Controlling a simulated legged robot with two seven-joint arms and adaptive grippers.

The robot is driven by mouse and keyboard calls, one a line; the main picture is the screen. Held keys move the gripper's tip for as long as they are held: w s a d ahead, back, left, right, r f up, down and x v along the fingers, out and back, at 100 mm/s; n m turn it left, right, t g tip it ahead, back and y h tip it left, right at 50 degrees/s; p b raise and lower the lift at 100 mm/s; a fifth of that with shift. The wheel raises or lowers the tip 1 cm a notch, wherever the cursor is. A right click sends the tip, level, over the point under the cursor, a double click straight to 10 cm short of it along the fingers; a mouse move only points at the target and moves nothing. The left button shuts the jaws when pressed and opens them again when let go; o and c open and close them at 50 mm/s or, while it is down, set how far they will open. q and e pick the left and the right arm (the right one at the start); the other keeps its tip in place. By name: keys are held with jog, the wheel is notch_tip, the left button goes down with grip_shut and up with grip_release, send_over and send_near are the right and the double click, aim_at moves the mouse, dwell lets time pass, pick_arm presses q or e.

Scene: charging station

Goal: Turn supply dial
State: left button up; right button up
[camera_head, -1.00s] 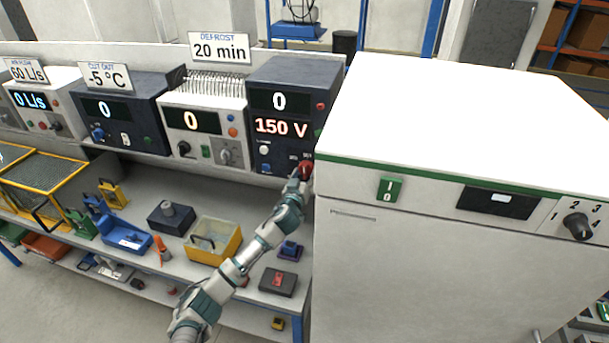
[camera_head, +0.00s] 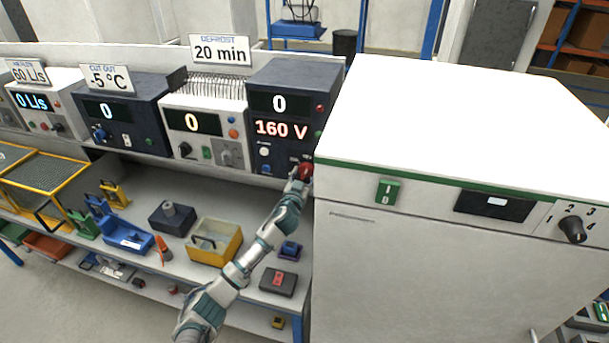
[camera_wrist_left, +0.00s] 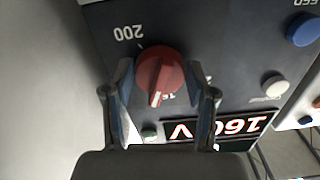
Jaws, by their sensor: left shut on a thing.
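The supply unit (camera_head: 263,85) is a dark box at the right end of the row of devices. Its displays read 0 and, in red-orange, 160 V (camera_head: 281,128). The red supply dial (camera_head: 306,171) sits at its lower right corner. In the left wrist view the red dial (camera_wrist_left: 160,72) has a white pointer mark, and a "200" label is printed beside it. My left gripper (camera_head: 300,178) is at the dial; in the wrist view its two fingers (camera_wrist_left: 161,90) are on either side of the dial, shut on it. My right gripper is not in view.
A large white cabinet (camera_head: 460,110) with a green stripe stands close to the right of the dial. Other devices (camera_head: 120,108) line the shelf to the left. A lower shelf holds a yellow bin (camera_head: 228,250) and small boxes. Signs reading 20 min (camera_head: 220,48) and -5 °C (camera_head: 107,78) stand on top.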

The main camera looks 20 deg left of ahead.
pick_arm(q)
jog(key=shift+m, duration=0.5)
jog(key=o, duration=1.2)
jog(key=shift+c, duration=0.2)
jog(key=s+d, duration=0.1)
jog(key=s, duration=1)
jog(key=shift+s+f, duration=0.15)
jog(key=shift+s, duration=0.25)
